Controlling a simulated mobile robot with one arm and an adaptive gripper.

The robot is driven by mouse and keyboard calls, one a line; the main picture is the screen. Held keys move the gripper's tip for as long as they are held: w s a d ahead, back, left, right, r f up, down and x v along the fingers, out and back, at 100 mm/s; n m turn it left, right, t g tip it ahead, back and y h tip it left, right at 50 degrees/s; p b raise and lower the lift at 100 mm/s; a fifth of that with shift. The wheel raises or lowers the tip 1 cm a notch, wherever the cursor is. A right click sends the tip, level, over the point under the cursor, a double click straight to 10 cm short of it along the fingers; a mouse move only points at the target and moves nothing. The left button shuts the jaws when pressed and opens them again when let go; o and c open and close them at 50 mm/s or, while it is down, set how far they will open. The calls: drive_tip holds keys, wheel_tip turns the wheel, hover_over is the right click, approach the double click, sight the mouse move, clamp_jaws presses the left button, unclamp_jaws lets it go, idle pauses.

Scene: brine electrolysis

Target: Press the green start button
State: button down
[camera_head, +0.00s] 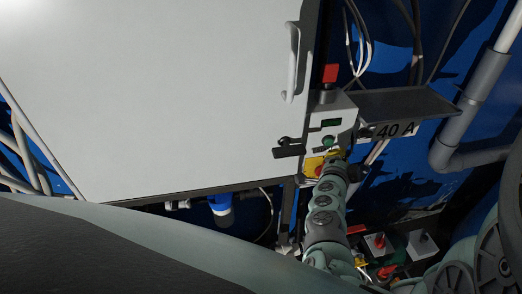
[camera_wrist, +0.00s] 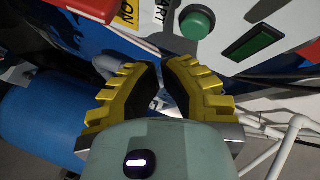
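The green start button (camera_head: 328,141) is a round green knob on the white control box, below a small dark green display. In the wrist view, the button (camera_wrist: 197,22) is at the top, right of a partly cut-off label reading "ART". My gripper (camera_wrist: 163,66) has yellow ribbed fingers with dark inner pads. Its tips are close together, with nothing seen held between them. In the wrist picture, the tips lie below and left of the button, with a visible gap. In the head view, my gripper is at the lower edge of the box, just below the button; its fingertips are partly hidden.
A red knob (camera_head: 331,74) stands on top of the control box. A dark shelf marked "40 A" (camera_head: 397,130) juts out on the right. A large white cabinet (camera_head: 150,95) with a handle fills the left. Grey pipes (camera_head: 470,105) and cables run at the right.

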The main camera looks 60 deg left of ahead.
drive_tip(key=shift+w+a, duration=0.4)
drive_tip(key=shift+a, duration=0.3)
drive_tip(key=c, duration=1.6)
unclamp_jaws()
clamp_jaws()
drive_tip(key=shift+a, duration=0.1)
drive_tip(key=shift+w+a, duration=0.15)
drive_tip(key=shift+a, duration=0.1)
